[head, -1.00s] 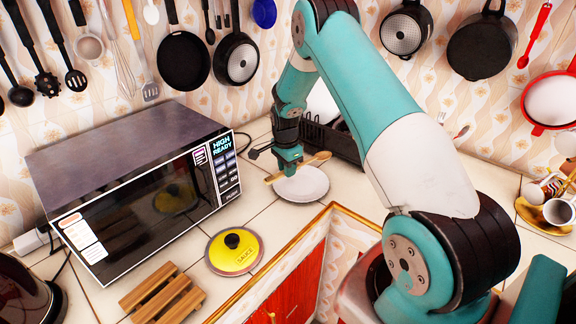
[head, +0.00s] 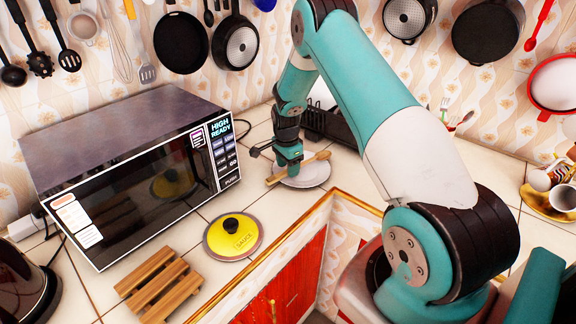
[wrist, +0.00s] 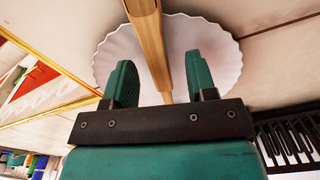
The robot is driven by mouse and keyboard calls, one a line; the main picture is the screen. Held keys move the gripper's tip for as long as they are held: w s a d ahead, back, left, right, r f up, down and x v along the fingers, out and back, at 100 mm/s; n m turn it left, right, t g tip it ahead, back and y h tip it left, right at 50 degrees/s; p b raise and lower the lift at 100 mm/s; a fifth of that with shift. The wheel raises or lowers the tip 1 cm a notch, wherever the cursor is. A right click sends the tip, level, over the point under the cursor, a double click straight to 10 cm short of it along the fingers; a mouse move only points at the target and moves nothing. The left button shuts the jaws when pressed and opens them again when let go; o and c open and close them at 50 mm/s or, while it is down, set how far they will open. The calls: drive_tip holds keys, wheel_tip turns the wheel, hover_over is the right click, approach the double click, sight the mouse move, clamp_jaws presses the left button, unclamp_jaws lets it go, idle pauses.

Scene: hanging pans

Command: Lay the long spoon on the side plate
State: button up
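The long wooden spoon (head: 312,161) lies slantwise across the white side plate (head: 315,177) on the counter, its rounded end to the upper right. In the wrist view, the spoon (wrist: 151,45) runs over the scalloped plate (wrist: 222,70). My gripper (head: 290,172) is low over the plate, around the spoon. In the wrist view my gripper's green fingers (wrist: 158,84) stand apart on either side of the spoon, with a gap at each side. I cannot tell whether the spoon touches the plate along its whole length.
A microwave (head: 130,165) stands left of the plate. A yellow lid (head: 233,236) and a wooden trivet (head: 160,284) lie in front of it. A black rack (head: 330,125) is close behind the plate. The counter's front edge is near the plate.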

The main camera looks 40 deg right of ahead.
drive_tip(key=shift+r, duration=0.1)
wheel_tip(320, 180, up, 17)
drive_tip(key=b, duration=0.3)
drive_tip(key=shift+a+r, duration=0.15)
drive_tip(key=shift+a, duration=0.25)
drive_tip(key=s+a+r+n+y, duration=0.1)
drive_tip(key=s+a+r+n, duration=0.3)
drive_tip(key=a, duration=0.3)
drive_tip(key=s+a+r+n+t, duration=0.1)
drive_tip(key=s+a+n, duration=0.35)
drive_tip(key=a, duration=0.25)
drive_tip(key=s+a+r+n+y, duration=0.1)
drive_tip(key=s+a+r+n, duration=0.2)
drive_tip(key=a+n, duration=0.4)
drive_tip(key=s+a+n+y, duration=0.1)
drive_tip(key=s+a+n, duration=0.4)
drive_tip(key=s, duration=0.4)
drive_tip(key=s+a+n+g+y, duration=0.1)
drive_tip(key=s+a+n, duration=0.5)
drive_tip(key=s, duration=0.3)
drive_tip(key=shift+s+r+y, duration=0.15)
drive_tip(key=shift+s+y, duration=0.15)
